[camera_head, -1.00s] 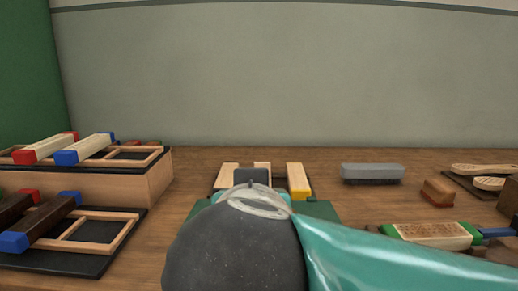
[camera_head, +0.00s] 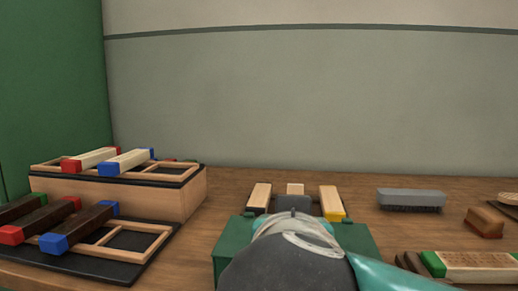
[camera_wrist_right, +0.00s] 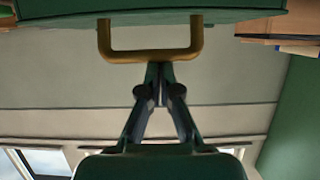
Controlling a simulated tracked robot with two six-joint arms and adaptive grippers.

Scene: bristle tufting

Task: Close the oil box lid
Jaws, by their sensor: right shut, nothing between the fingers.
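The green oil box (camera_head: 233,255) stands at the front middle of the table in the head view, largely hidden behind my grey and teal right arm. The right wrist view shows a green panel of it (camera_wrist_right: 150,11) along the top, with a brass U-shaped handle (camera_wrist_right: 150,54). My right gripper (camera_wrist_right: 159,70) is shut and empty, its tips close to the handle's bar. I cannot tell whether they touch it. The lid's angle cannot be made out. My left gripper is in neither view.
Behind the box lie several wooden blocks (camera_head: 259,197). A grey brush (camera_head: 410,199) and a brown block (camera_head: 484,222) are to the right. A wooden stand (camera_head: 130,193) with coloured-end brushes and a dark tray (camera_head: 85,267) fill the left.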

